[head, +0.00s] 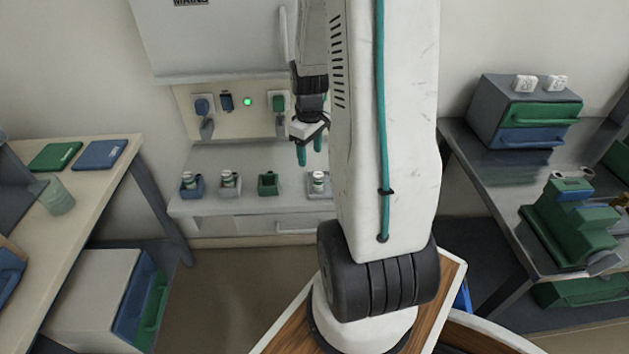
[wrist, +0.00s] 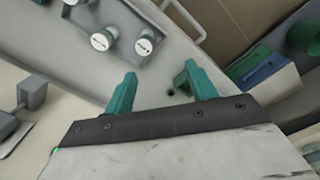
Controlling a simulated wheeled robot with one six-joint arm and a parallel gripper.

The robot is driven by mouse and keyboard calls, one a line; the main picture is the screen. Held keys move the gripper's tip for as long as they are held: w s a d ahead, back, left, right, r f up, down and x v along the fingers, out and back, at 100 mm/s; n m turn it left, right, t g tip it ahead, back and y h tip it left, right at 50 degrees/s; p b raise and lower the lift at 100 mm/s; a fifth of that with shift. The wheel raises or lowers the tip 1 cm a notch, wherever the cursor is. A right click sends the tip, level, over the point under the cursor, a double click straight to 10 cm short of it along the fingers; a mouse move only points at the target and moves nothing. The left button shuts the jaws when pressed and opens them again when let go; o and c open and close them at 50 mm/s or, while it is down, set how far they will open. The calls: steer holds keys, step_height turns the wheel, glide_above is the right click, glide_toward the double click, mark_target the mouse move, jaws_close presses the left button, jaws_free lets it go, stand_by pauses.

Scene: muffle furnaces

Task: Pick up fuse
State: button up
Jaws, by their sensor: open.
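In the head view, fuses with pale caps stand upright in small holders on a pale ledge: one in a blue holder (head: 190,188), one in a grey holder (head: 229,187) and one in another grey holder (head: 318,188). A green holder (head: 268,185) between them looks empty. My gripper (head: 310,152) hangs above the ledge, left of my arm, its teal fingers apart and empty. In the wrist view, my gripper (wrist: 158,76) is open, and two white fuse caps (wrist: 103,40) (wrist: 148,43) lie beyond the fingertips, not between them. Which fuse is meant, I cannot tell.
A white cabinet (head: 225,35) and a switch panel (head: 225,105) stand behind the ledge. A drawer handle (wrist: 185,20) sticks out below the ledge. A bench (head: 100,185) stands left, a dark table (head: 480,190) with green equipment right. Floor is open in front.

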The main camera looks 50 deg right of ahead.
glide_above(318, 174)
steer(key=f, duration=0.4)
steer(key=shift+s, duration=0.25)
steer(key=f, duration=0.7)
steer(key=shift+w+f, duration=0.2)
steer(key=c, duration=1.1)
